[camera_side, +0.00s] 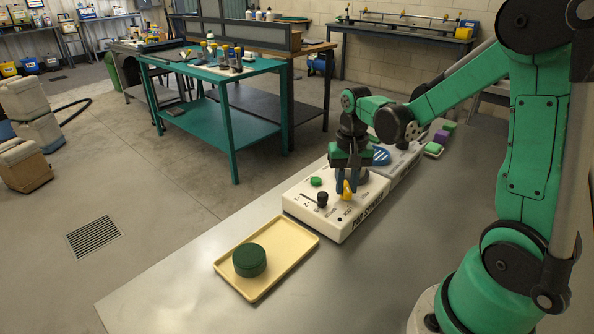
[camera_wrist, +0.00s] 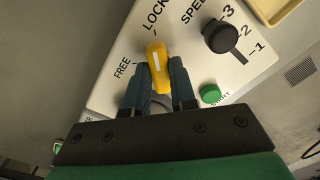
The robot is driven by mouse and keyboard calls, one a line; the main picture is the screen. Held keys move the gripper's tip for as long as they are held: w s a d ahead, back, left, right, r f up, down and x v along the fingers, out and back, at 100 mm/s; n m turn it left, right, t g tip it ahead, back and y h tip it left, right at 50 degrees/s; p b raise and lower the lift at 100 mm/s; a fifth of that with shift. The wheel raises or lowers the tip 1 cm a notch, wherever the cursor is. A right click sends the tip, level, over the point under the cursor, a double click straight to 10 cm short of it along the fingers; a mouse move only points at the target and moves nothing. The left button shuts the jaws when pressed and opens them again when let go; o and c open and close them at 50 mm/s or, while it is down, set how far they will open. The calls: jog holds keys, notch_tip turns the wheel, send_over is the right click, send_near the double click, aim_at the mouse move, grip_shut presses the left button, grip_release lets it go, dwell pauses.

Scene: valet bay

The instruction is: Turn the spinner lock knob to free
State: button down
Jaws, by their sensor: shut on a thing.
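The yellow lock knob (camera_side: 346,191) stands on the white pad spinner box (camera_side: 299,205). In the wrist view the knob (camera_wrist: 157,54) has a white stripe, and its tip points up toward the LOCK label. The FREE label (camera_wrist: 122,68) is to the left of the knob. My gripper (camera_side: 347,186) points down over the box. In the wrist view its blue fingers (camera_wrist: 161,75) are shut on the knob, one on each side.
Beside the lock knob are a black speed knob (camera_wrist: 221,37), marked 1 to 3, and a green start button (camera_wrist: 210,94). A cream tray (camera_side: 227,268) with a dark green round pad (camera_side: 249,260) lies in front.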

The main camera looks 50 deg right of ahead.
jog(key=n, duration=0.4)
jog(key=shift+n, duration=0.4)
jog(key=n, duration=0.4)
jog(key=shift+n, duration=0.3)
jog(key=n, duration=0.4)
jog(key=shift+n, duration=2.1)
jog(key=c, duration=0.7)
grip_release()
